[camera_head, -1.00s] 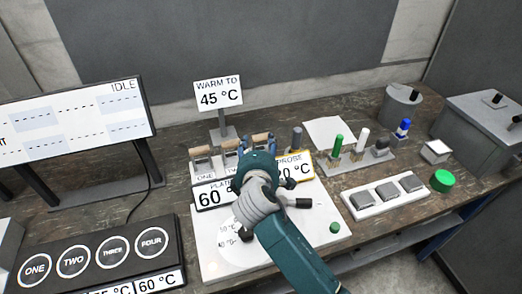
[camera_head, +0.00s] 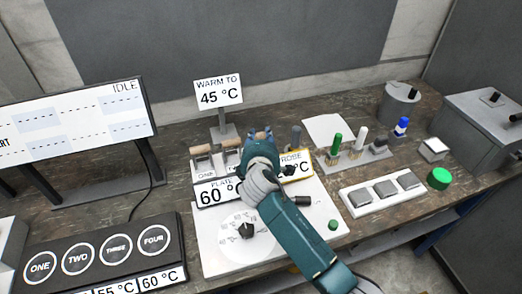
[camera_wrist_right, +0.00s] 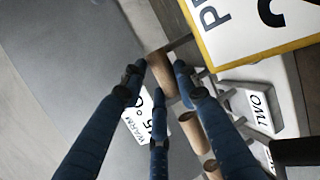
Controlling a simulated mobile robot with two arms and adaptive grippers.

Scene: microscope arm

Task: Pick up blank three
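My right gripper (camera_head: 262,134) is over the right end of the row of wooden-handled blanks in the head view. In the right wrist view its blue fingers (camera_wrist_right: 160,85) are spread, with the wooden handle of a blank (camera_wrist_right: 161,70) between the tips. They do not look closed on it. This handle is third in line, so it appears to be blank three; its label is hidden. Blank one (camera_head: 200,150) and blank two (camera_head: 231,143) stand to its left in the head view. My left gripper is not in view.
The yellow-framed probe display (camera_head: 298,166) stands close to the right of my gripper. The white plate unit (camera_head: 215,262) with a dial (camera_head: 245,229) lies in front. The "WARM TO 45 °C" sign (camera_head: 219,92) stands behind. Green and white pegs (camera_head: 360,138) stand to the right.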

